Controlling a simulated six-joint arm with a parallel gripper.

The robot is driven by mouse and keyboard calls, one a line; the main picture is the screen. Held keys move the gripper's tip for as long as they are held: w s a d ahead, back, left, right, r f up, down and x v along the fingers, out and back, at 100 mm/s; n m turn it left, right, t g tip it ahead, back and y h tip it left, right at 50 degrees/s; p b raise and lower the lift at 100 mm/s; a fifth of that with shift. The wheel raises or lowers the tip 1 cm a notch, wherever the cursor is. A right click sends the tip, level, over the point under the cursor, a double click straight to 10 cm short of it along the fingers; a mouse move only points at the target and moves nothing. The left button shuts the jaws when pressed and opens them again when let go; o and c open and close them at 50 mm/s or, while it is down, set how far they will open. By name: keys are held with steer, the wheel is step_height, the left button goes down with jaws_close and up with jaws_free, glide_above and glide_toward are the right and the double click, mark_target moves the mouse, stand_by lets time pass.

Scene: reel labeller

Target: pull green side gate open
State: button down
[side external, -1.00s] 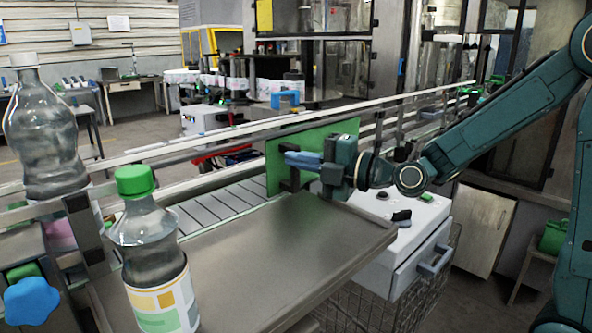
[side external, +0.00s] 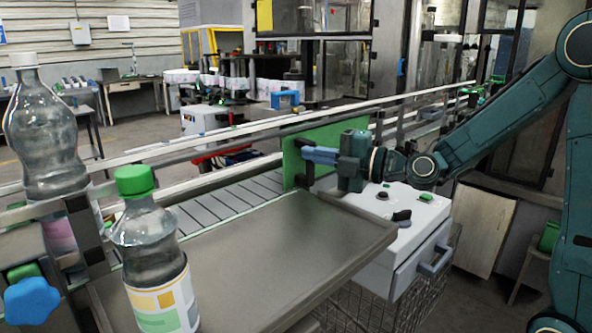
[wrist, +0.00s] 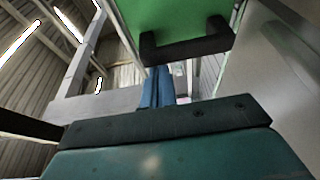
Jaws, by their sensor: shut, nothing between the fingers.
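The green side gate (side external: 330,137) is an upright panel at the conveyor's near edge, behind the steel tray. It also fills the top of the wrist view (wrist: 170,15). Its dark bracket-shaped handle (wrist: 190,43) sticks out towards my gripper; in the side view the handle (side external: 307,176) is partly hidden by the fingers. My gripper (side external: 308,154) has its blue fingers shut together with nothing between them. In the wrist view the fingertips (wrist: 157,72) lie right at the handle's bar; I cannot tell whether they touch it.
A steel tray (side external: 270,245) lies in front of the conveyor (side external: 215,205). A bottle with a green cap (side external: 150,235) stands at the near left, and another bottle (side external: 45,130) stands behind it. A white control box (side external: 425,215) with knobs sits below my wrist, right of the tray.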

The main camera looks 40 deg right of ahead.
steer(key=v, duration=0.5)
step_height(320, 180, up, 7)
stand_by(0.8)
